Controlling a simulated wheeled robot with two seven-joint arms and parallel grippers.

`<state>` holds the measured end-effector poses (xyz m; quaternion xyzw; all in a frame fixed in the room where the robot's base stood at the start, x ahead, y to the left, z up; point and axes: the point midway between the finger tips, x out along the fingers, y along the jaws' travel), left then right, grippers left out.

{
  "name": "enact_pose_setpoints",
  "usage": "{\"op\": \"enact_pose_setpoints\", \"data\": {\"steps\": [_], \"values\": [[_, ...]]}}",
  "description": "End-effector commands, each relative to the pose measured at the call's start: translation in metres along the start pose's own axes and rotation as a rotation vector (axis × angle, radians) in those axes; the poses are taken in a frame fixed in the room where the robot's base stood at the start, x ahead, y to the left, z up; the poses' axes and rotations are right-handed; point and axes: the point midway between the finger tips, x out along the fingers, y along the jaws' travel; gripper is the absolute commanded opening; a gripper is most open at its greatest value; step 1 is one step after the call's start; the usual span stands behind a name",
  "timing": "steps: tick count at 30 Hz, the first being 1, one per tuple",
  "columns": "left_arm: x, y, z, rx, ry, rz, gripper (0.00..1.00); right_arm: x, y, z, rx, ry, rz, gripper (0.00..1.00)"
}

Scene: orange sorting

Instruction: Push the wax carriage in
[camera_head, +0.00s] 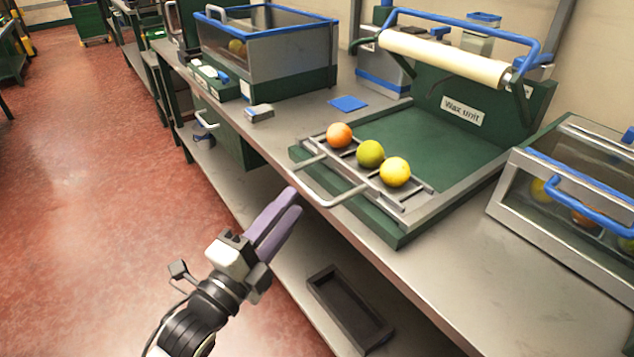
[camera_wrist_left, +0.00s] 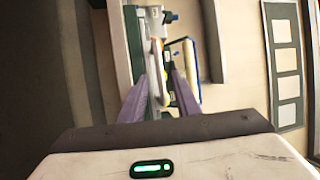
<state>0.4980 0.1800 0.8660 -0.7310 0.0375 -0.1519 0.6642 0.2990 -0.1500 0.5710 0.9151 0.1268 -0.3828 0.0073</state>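The wax carriage (camera_head: 408,205) is a metal rail frame pulled out at the front of the green wax unit (camera_head: 440,135). It carries an orange fruit (camera_head: 339,135), a green-yellow fruit (camera_head: 370,154) and a yellow fruit (camera_head: 395,172) in a row. Its pale handle (camera_head: 322,203) sticks out over the bench's front edge. My left gripper (camera_head: 294,200) has purple fingers and is just left of the handle, apparently apart from it. In the left wrist view the fingertips (camera_wrist_left: 160,90) are spread, with a pale bar showing between them. My right gripper is not in view.
A white roller (camera_head: 440,58) and blue bar span the wax unit. A clear bin with fruit (camera_head: 520,200) stands at right, another bin (camera_head: 265,85) at back left. A blue pad (camera_head: 348,103) and small metal block (camera_head: 259,113) lie on the bench. A dark tray (camera_head: 348,310) lies below.

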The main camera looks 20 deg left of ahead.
Motion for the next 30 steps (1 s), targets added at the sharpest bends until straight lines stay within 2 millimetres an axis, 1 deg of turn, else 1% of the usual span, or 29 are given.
{"op": "enact_pose_setpoints", "data": {"steps": [5,9,12,16,21,29,30], "values": [[0.024,-0.003,-0.001,0.007,0.002,-0.007,0.3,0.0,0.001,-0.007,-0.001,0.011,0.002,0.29],[0.051,-0.003,0.0,0.006,0.001,-0.005,0.3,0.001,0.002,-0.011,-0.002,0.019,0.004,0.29],[0.069,-0.002,0.0,0.004,0.0,-0.004,0.3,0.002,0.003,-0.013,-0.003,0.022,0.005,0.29],[0.087,-0.001,0.0,0.004,0.0,-0.002,0.3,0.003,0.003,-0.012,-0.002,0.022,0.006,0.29],[0.099,0.0,0.0,0.003,0.0,0.0,0.3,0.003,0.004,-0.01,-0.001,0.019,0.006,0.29],[0.1,0.0,0.0,0.003,0.0,0.001,0.3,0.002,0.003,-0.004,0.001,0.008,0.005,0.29],[0.1,0.0,0.0,0.003,0.0,0.001,0.28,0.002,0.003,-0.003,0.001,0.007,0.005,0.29]]}}
